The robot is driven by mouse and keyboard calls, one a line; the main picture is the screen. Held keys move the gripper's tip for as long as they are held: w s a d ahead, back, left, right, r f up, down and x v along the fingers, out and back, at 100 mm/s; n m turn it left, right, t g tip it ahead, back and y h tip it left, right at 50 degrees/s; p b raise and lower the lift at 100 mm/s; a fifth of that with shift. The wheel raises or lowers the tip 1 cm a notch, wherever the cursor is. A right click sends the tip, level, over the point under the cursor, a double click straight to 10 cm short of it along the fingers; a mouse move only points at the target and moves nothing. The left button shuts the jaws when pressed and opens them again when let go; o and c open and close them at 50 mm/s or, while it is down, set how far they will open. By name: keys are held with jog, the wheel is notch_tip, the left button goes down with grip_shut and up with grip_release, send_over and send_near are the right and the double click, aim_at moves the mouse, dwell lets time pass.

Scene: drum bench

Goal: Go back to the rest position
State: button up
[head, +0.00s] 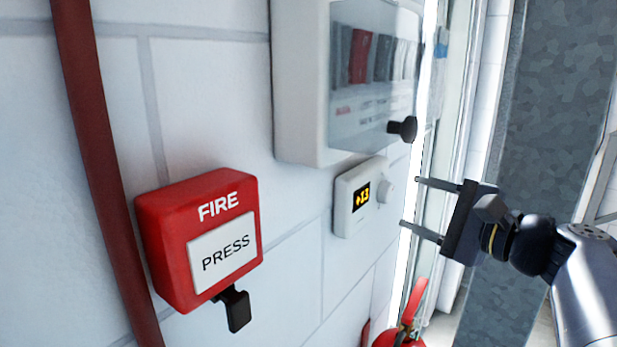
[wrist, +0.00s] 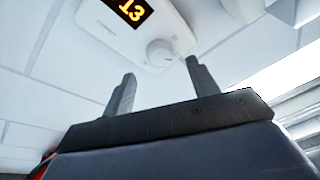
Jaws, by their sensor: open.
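My gripper (head: 411,202) is open and empty in the head view, right of the thermostat and apart from the wall. Its two dark fingers point left. The wrist view also shows the gripper (wrist: 160,85), with nothing between its fingers. The small white thermostat (head: 344,215) on the wall reads +13 on its yellow display. Its round knob (head: 384,191) is on its right side. In the wrist view the thermostat (wrist: 105,30) and knob (wrist: 160,52) appear beyond the fingers, with a visible gap.
A red fire call box (head: 165,245) is on the wall at left, beside a red pipe (head: 97,150). A breaker box (head: 300,90) with a clear cover and black knob (head: 405,129) hangs above the thermostat. A red extinguisher (head: 400,338) is below. A grey metal column (head: 545,100) stands behind my arm.

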aim_at(390, 195)
jog(key=b+v, duration=0.1)
jog(key=v, duration=0.5)
jog(key=p+x, duration=0.2)
jog(key=x, duration=0.8)
jog(key=shift+w+a, duration=0.2)
jog(key=shift+w, duration=0.05)
jog(key=shift+w+f+n+b, duration=0.1)
jog(key=shift+f+n+b, duration=0.25)
jog(key=shift+b, duration=0.1)
jog(key=n+t+y+b, duration=0.1)
jog(key=n+b, duration=0.3)
jog(key=shift+n, duration=0.35)
jog(key=n+y, duration=0.1)
jog(key=n, duration=0.2)
jog(key=n+y+b, duration=0.1)
jog(key=n, duration=0.3)
jog(key=shift+d, duration=0.1)
jog(key=shift+s+d+f+b, duration=0.2)
jog(key=shift+s+d+b, duration=0.05)
jog(key=shift+d+b, duration=0.15)
jog(key=shift+v, duration=0.8)
jog(key=shift+s+r, duration=0.1)
jog(key=shift+a, duration=0.15)
